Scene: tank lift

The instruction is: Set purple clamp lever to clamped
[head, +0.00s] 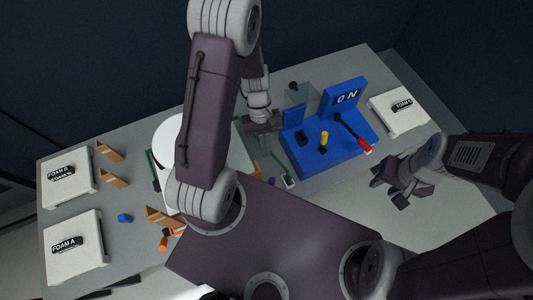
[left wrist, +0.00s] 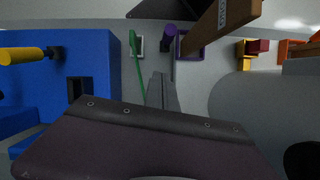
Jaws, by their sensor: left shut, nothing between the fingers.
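The purple clamp lever (left wrist: 168,36) shows near the top middle of the left wrist view, beside a purple bracket (left wrist: 188,47). In the head view only a small purple spot (head: 272,181) shows, near my body. My left gripper (head: 267,147) is shut and empty, between the white tank and the blue fixture. In the left wrist view its closed fingers (left wrist: 162,92) point toward the lever and appear apart from it. A green rod (left wrist: 138,62) stands just left of the fingers. My right gripper (head: 387,188) is open and empty at the right.
A blue fixture (head: 312,153) with a yellow knob and a red-tipped lever stands right of my left gripper. The white tank (head: 168,135) is partly hidden by my left arm. A brown wedge (left wrist: 226,22) sits close right of the lever. White foam blocks (head: 88,252) lie at the table's ends.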

